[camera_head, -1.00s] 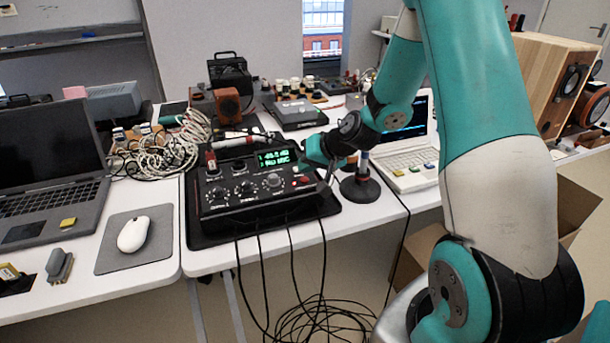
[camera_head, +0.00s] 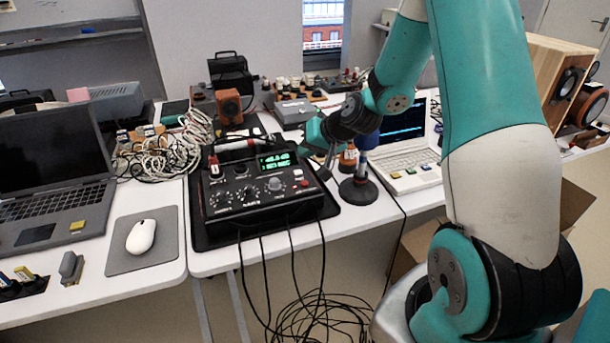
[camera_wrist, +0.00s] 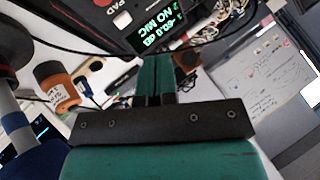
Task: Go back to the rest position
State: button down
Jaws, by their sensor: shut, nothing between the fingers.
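My gripper (camera_head: 327,168) hangs over the right rear corner of the black test device (camera_head: 228,205), beside the stand with the blue top (camera_head: 357,190). In the wrist view its teal fingers (camera_wrist: 156,78) lie together with nothing between them. The device has knobs, a red button and a lit green display (camera_head: 276,162). In the wrist view the display (camera_wrist: 160,32) reads "NO MIC". Part of the space behind the device is hidden by my arm.
An orange-brown bottle (camera_head: 348,158) stands behind the stand. A white laptop (camera_head: 403,150) is to the right and a dark laptop (camera_head: 55,170) to the left. Tangled white cables (camera_head: 165,150) lie behind. Black cables (camera_head: 320,315) hang to the floor. A wooden speaker (camera_head: 552,75) stands far right.

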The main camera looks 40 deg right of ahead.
jog(key=shift+r, duration=0.2)
dwell(0.3)
jog(key=s+a+r+n+g+y+p, duration=0.1)
jog(key=s+a+r+n+g, duration=0.1)
jog(key=s+a+r, duration=0.3)
jog(key=s+a+r+n+g+y, duration=0.1)
jog(key=s+a+r+n, duration=0.15)
jog(key=a, duration=0.55)
jog(key=s+a+r+n+g+p, duration=0.1)
jog(key=s+a+r+n+g, duration=0.1)
jog(key=s+a+r, duration=0.3)
jog(key=s+a+r+n+g, duration=0.1)
jog(key=s+a+r+n, duration=0.1)
jog(key=s, duration=0.5)
jog(key=s+a+r+n+g+p, duration=0.1)
jog(key=s+a+r+n+g, duration=0.1)
jog(key=s, duration=0.5)
jog(key=a+n, duration=0.1)
jog(key=a, duration=0.1)
jog(key=shift+a+h, duration=0.4)
